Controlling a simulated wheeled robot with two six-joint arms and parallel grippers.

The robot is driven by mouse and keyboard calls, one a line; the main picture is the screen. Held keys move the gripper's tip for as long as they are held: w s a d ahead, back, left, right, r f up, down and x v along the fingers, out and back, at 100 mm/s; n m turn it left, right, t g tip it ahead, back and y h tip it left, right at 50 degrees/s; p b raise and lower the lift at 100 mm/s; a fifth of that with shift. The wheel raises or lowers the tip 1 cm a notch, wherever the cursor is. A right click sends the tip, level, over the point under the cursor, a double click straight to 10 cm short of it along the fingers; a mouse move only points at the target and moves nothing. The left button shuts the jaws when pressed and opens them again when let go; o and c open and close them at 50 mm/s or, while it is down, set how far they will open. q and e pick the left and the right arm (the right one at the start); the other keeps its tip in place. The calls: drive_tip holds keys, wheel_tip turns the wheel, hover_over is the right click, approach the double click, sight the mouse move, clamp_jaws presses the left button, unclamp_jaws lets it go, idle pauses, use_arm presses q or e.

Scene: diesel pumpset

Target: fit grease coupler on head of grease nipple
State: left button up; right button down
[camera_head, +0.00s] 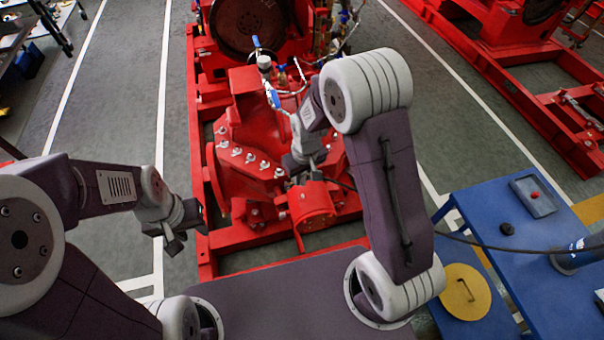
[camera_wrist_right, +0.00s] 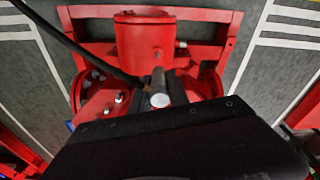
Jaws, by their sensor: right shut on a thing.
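My right gripper (camera_head: 302,170) is over the red pump (camera_head: 240,145), just behind the round red bearing housing (camera_head: 312,205). It is shut on the grease coupler, a small dark cylinder with a pale round end (camera_wrist_right: 159,88) in the right wrist view. A black hose (camera_wrist_right: 95,58) runs to the coupler from the upper left. The red housing (camera_wrist_right: 145,42) lies beyond it, with a small pale fitting (camera_wrist_right: 182,44) on its side. I cannot tell whether that fitting is the grease nipple, or whether the coupler touches any nipple. My left gripper (camera_head: 180,225) is open and empty, left of the pump frame.
Red frame rails surround the pump. Grey floor (camera_head: 125,120) at the left is clear.

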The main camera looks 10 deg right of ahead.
drive_tip(key=shift+d+f+b, duration=0.15)
drive_tip(key=shift+f+b, duration=0.15)
drive_tip(key=shift+f, duration=0.3)
wheel_tip(320, 180, down, 4)
drive_tip(key=b, duration=0.3)
drive_tip(key=shift+f, duration=0.4)
drive_tip(key=shift+f+b, duration=0.85)
drive_tip(key=shift+f, duration=0.65)
idle(0.4)
drive_tip(key=c, duration=1.2)
unclamp_jaws()
drive_tip(key=shift+o, duration=0.2)
